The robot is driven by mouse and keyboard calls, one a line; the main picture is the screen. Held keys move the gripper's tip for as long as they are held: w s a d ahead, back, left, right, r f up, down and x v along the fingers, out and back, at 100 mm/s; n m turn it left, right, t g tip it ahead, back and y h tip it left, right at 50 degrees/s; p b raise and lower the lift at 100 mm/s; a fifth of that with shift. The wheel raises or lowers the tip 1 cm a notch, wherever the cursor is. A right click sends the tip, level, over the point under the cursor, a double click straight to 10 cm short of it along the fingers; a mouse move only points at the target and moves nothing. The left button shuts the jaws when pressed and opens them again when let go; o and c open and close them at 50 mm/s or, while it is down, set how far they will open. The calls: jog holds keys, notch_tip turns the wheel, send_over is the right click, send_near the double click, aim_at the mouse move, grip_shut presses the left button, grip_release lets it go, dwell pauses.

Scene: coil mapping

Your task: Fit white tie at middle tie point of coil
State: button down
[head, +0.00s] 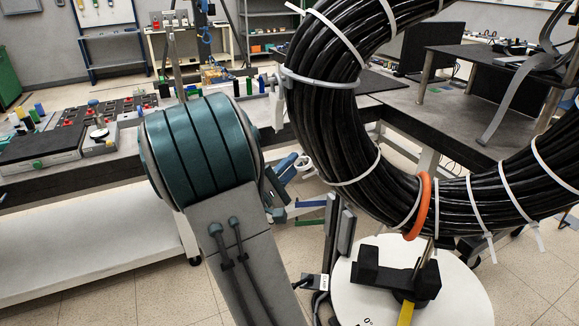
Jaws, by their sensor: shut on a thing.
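The coil (318,135) is a thick bundle of black cable, curving from the top centre down to the right edge, with its top out of view. A pale grey-white tie (320,83) loops around its left limb and stands off at its left end. My gripper (279,103) shows only as a small pale part beside that end, shut on the tie. Several thin white ties (478,205) sit around the coil elsewhere. An orange ring (423,205) encircles its lower part.
A black cradle (385,278) on a round white base (460,295) stands under the coil. A workbench (100,165) with small parts lies left. A dark table (385,120) with a monitor (432,48) stands behind the coil. Floor shows at lower left.

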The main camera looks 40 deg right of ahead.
jog(key=shift+x, duration=1)
jog(key=shift+d+r, duration=0.25)
jog(key=shift+d, duration=0.35)
dwell(0.6)
jog(key=c, duration=1.3)
grip_release()
jog(key=shift+c, duration=0.2)
